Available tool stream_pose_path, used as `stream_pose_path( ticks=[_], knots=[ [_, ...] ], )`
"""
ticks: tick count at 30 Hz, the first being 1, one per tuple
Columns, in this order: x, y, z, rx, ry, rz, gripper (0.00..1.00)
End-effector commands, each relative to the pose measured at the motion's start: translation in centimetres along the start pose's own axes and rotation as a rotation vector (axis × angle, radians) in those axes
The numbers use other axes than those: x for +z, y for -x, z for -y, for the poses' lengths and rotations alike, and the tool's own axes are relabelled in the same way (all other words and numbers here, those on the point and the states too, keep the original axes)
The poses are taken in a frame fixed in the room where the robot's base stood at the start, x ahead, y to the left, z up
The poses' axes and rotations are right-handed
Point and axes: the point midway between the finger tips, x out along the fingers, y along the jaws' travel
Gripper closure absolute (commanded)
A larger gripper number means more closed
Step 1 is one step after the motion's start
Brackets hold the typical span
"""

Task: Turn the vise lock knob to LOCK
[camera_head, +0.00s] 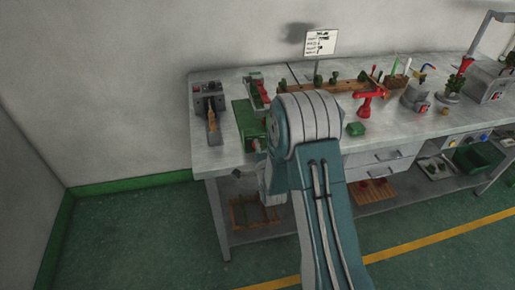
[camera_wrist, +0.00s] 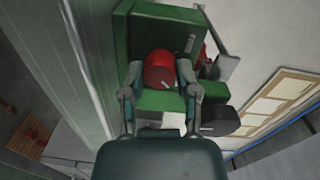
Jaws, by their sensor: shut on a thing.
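The green vise (camera_head: 244,122) stands on the workbench, left of my arm in the head view. In the wrist view the vise body (camera_wrist: 150,30) fills the upper middle. A round red knob (camera_wrist: 160,66) with a short white mark sits on its green face. My gripper (camera_wrist: 160,76) has one finger on each side of the knob and is shut on it. The white mark slants on the lower part of the knob. The LOCK label cannot be read. In the head view my arm hides the gripper.
A small dark machine (camera_head: 209,100) stands left of the vise. A white sign (camera_head: 321,43), a wooden rack (camera_head: 345,86) and a red stand (camera_head: 366,104) are behind and to the right. A green block (camera_head: 355,129) lies near the front edge of the workbench (camera_head: 215,160).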

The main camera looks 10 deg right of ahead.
Motion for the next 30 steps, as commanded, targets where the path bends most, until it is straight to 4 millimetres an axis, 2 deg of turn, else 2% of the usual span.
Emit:
stream_pose_path(
  ticks=[11, 12, 13, 14, 25, 30],
  knots=[
    [-0.2, 0.0, -0.2, 0.007, -0.004, -0.003, 1.0],
    [-0.2, 0.0, -0.2, 0.007, -0.004, -0.003, 0.41],
    [-0.2, 0.0, -0.3, 0.007, -0.004, -0.003, 0.28],
    [-0.1, 0.0, -0.2, 0.007, -0.004, -0.003, 0.24],
    [0.0, 0.1, -0.1, 0.003, -0.002, -0.001, 0.24],
    [0.0, 1.8, -0.1, 0.004, -0.002, -0.001, 0.24]
  ],
)
